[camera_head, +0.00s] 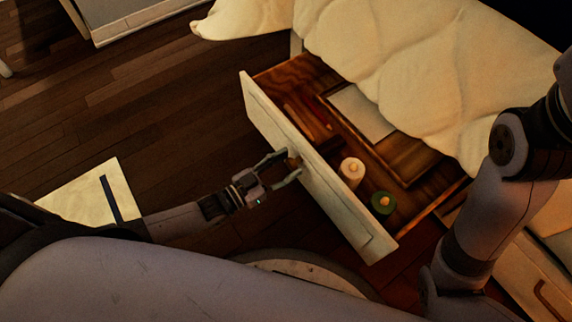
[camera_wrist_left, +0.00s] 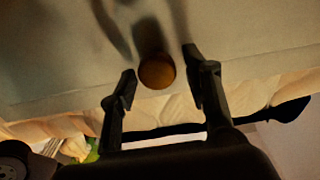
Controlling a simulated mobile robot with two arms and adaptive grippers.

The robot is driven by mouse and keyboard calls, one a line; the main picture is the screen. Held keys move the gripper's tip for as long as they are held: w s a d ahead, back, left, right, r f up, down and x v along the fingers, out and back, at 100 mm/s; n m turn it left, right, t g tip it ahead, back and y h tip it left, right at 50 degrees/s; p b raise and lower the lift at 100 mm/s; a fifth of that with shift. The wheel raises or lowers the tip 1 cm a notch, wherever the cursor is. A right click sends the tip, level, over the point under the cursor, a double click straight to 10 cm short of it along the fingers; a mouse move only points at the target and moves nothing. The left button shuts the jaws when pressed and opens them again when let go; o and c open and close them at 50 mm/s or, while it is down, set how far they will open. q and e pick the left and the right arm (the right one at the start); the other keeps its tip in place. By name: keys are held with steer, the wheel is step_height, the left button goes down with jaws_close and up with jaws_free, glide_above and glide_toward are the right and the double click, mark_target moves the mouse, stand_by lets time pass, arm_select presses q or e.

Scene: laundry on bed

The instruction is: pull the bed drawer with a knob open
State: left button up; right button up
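The bed drawer (camera_head: 318,196) stands well out from the bed in the head view, with its pale front facing my left arm. Its round brown knob (camera_head: 293,161) is on the front's outer face and also shows in the left wrist view (camera_wrist_left: 157,71). My left gripper (camera_head: 290,163) is at the knob, with one finger on either side of it. In the left wrist view, its fingers (camera_wrist_left: 161,75) are apart, with visible gaps beside the knob. My right gripper is not in view; only part of my right arm shows.
Inside the drawer are a white candle (camera_head: 351,172), a green candle (camera_head: 383,203) and a flat pale item (camera_head: 362,112). A cream blanket (camera_head: 400,50) hangs over the bed above it. Dark wooden floor (camera_head: 150,110) lies clear to the left of the drawer.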

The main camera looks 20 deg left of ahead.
arm_select(q)
steer(key=c, duration=0.4)
steer(key=shift+w+d, duration=0.15)
jaws_close()
